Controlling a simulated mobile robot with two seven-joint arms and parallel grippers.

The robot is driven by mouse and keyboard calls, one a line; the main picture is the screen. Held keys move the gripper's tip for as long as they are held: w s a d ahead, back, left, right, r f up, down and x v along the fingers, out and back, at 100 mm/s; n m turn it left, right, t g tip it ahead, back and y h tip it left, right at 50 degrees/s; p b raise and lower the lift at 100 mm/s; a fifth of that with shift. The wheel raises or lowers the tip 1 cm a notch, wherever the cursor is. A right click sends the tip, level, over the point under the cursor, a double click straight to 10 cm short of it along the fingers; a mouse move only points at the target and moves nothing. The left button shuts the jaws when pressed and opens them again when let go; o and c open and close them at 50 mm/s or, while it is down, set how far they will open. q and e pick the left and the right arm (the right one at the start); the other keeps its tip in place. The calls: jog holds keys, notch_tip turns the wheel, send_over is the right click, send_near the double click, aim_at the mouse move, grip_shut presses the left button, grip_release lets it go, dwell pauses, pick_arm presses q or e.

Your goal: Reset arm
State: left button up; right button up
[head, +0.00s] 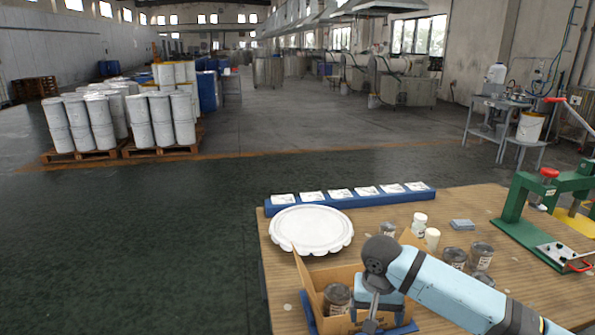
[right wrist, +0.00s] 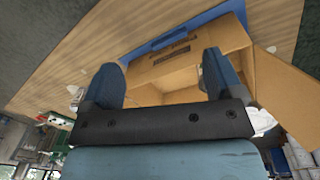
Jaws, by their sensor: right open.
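My right arm comes in from the right in the head view, and its gripper (head: 372,318) is over the open cardboard box (head: 318,275) at the table's near edge. In the right wrist view the gripper (right wrist: 160,78) has its two blue fingers wide apart with nothing between them. The box (right wrist: 185,67) lies beyond the fingertips there, with flaps folded out. A grey can (head: 337,299) stands in the box at its left side. My arm hides the rest of the inside. My left gripper is in neither view.
A white scalloped lid (head: 311,230) lies behind the box, before a blue rack of white cards (head: 352,197). Grey cans (head: 481,257) and white jars (head: 419,224) stand right of it. A green press (head: 545,205) is at the right. Clear floor lies left of the table.

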jog(key=d+m+g+h, duration=0.1)
jog(key=d+m+h, duration=0.25)
jog(key=d, duration=2.65)
jog(key=s+a+f+n+t+y, duration=0.1)
jog(key=s+a+f+n+t, duration=0.2)
jog(key=f, duration=0.4)
jog(key=s+f+n+t+y, duration=0.1)
jog(key=s+f+n+y, duration=0.2)
jog(key=f, duration=0.5)
jog(key=s+a+f+n+t+y, duration=0.1)
jog(key=s+f+n+t, duration=0.15)
jog(key=s+n, duration=0.5)
jog(key=s+a+f+n+t+y, duration=0.1)
jog(key=s+f+n+t+y, duration=0.2)
jog(key=s, duration=0.8)
jog(key=a+m+t, duration=0.2)
jog(key=a+m, duration=0.6)
jog(key=a, duration=1.4)
pick_arm(q)
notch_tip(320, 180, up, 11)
jog(key=p, duration=1.2)
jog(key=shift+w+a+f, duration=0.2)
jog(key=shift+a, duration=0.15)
pick_arm(e)
notch_tip(320, 180, up, 11)
jog(key=shift+s+r, duration=0.15)
jog(key=shift+s, duration=0.2)
